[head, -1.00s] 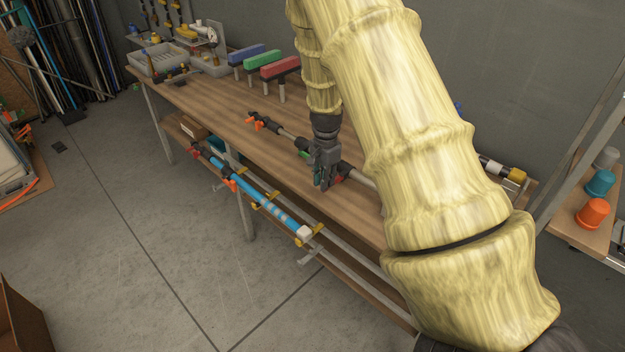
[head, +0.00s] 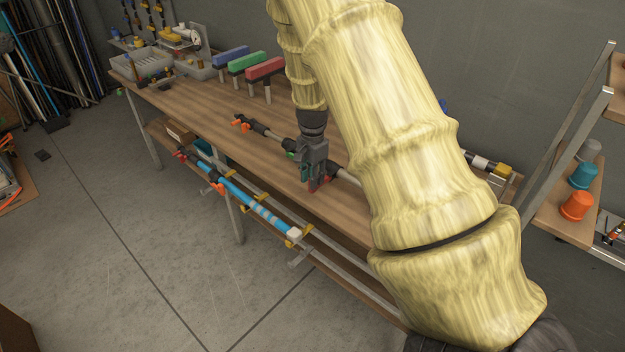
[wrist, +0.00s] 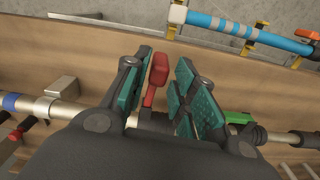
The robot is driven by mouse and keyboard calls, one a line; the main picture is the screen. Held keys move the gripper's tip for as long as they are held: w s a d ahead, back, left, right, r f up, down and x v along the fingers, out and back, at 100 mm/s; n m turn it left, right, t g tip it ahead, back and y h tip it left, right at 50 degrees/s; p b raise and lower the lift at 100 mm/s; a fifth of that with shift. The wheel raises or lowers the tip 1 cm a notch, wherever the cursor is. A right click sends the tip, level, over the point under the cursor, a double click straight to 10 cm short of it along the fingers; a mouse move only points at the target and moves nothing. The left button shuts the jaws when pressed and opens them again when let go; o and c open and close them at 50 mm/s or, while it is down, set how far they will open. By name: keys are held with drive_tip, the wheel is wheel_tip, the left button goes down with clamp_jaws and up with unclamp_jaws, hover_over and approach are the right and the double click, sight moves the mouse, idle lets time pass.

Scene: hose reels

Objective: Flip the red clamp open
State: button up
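The red clamp (wrist: 157,75) shows in the wrist view as a red lever standing between my two fingers, on a pipe assembly (wrist: 50,108) that runs across the bench. My gripper (wrist: 168,84) is open around the lever, its teal pads on either side. The left pad is close to the lever and a wider gap shows on the right; I cannot tell if it touches. In the head view, my gripper (head: 310,182) is low over the bench with a bit of red at its fingertips. The lever's base is partly hidden by my gripper.
A green lever (wrist: 238,118) sits on the same pipe, right of my gripper. The wooden bench (head: 200,105) carries blue, green and red blocks (head: 266,68) on posts. A blue pipe (head: 245,198) lies in yellow holders along the front edge. Orange and blue cups (head: 577,205) stand on a right shelf.

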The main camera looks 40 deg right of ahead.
wheel_tip(320, 180, up, 10)
drive_tip(key=shift+d+r, duration=0.15)
drive_tip(key=shift+r, duration=0.05)
idle(0.7)
